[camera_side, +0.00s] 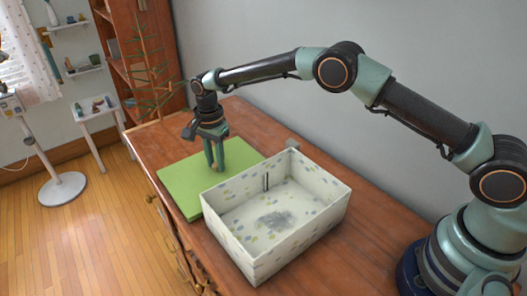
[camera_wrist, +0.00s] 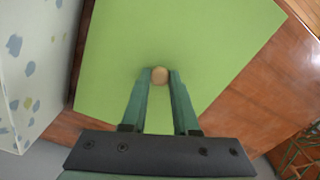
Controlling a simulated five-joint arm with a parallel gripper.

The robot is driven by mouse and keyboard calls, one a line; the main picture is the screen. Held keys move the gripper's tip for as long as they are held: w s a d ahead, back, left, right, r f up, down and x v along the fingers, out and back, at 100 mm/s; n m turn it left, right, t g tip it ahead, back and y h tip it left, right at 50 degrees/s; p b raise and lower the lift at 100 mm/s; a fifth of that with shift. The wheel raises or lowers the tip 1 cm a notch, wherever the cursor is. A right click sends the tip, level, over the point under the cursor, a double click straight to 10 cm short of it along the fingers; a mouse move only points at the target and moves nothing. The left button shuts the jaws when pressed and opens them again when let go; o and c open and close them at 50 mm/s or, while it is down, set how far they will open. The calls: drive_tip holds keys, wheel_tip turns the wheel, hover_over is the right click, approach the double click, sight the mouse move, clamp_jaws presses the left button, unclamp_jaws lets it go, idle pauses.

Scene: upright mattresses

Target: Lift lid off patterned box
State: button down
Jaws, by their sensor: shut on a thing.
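The patterned box (camera_side: 285,240) is white with grey, blue and yellow-green spots and stands open on the wooden dresser. Its inside is visible, with a grey patch on the floor. The flat green lid (camera_side: 180,180) is off the box, to its left, at or just above the dresser top; I cannot tell if it touches. My gripper (camera_side: 215,167) points down over the lid. In the wrist view, my gripper (camera_wrist: 160,76) is shut on the lid's round wooden knob (camera_wrist: 160,75). The box wall (camera_wrist: 30,65) shows at the left there, beside the lid (camera_wrist: 215,60).
The dresser top (camera_side: 345,255) has free room in front of and right of the box. The lid's left edge is near the dresser's left edge. A grey wall (camera_side: 390,60) stands behind. A wooden shelf (camera_side: 130,50) and a white stand (camera_side: 60,187) are beyond the dresser.

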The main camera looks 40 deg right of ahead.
drive_tip(key=shift+f, duration=0.35)
drive_tip(key=c, duration=0.6)
unclamp_jaws()
drive_tip(key=s+d+r+n+t, duration=0.1)
drive_tip(key=s+d+r+n, duration=0.15)
drive_tip(key=r, duration=0.75)
drive_tip(key=s+d+r+n, duration=0.1)
drive_tip(key=d+r, duration=0.2)
drive_tip(key=r, duration=0.8)
drive_tip(key=s+d+r+n+t, duration=0.2)
drive_tip(key=s+d+r+n, duration=0.1)
drive_tip(key=s+d, duration=0.3)
drive_tip(key=s+d+r+n+t, duration=0.1)
drive_tip(key=s+d+r+n, duration=0.25)
drive_tip(key=s, duration=0.55)
drive_tip(key=s+d+f+n+t, duration=0.1)
drive_tip(key=s+d+f+n, duration=0.1)
drive_tip(key=s, duration=0.5)
wheel_tip(320, 180, down, 3)
drive_tip(key=shift+s+d+r+n+t, duration=0.1)
drive_tip(key=shift+s+d+n+t, duration=0.2)
drive_tip(key=shift+n, duration=0.5)
